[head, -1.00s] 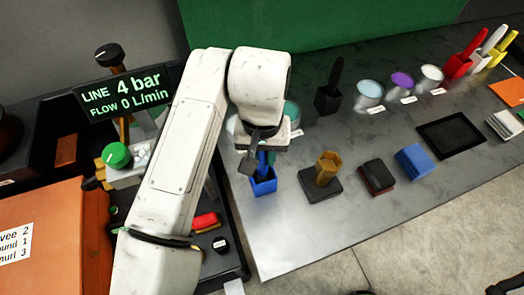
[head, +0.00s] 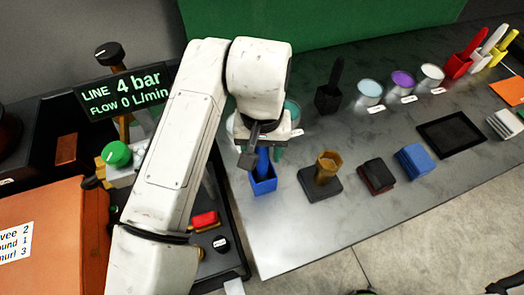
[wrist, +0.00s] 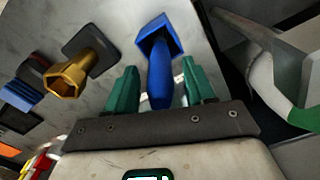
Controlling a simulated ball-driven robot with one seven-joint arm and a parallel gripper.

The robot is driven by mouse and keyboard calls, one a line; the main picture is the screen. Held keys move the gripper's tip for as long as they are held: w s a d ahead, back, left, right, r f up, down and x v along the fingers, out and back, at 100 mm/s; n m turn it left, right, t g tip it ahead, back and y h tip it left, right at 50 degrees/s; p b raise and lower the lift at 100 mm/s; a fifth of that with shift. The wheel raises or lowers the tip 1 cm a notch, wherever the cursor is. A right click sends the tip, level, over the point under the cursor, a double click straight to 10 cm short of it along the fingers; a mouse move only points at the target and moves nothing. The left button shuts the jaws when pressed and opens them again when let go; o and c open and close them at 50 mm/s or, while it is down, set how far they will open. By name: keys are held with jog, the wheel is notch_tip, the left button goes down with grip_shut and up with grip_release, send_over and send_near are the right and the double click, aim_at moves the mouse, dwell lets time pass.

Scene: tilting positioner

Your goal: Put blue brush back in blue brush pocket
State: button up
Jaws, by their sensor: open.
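The blue brush (head: 262,163) stands handle up in the blue brush pocket (head: 264,187), near the left end of the grey table. In the wrist view the brush handle (wrist: 161,82) points toward my gripper, and its lower end is inside the blue pocket (wrist: 172,44). My gripper (wrist: 160,88) is open, with one green finger on each side of the handle and visible gaps between. In the head view my gripper (head: 266,152) is above the pocket, partly hidden by my wrist. The bristles are hidden inside the pocket.
A bronze hexagonal cup on a dark base (head: 322,183) stands right of the pocket. Dark red (head: 376,175) and blue (head: 413,161) blocks lie farther right. A black pocket with a dark brush (head: 329,97) and paint cans (head: 370,93) stand behind. The front table is clear.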

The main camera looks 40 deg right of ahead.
notch_tip(320, 180, up, 11)
jog(key=shift+f, duration=0.1)
dwell(1.6)
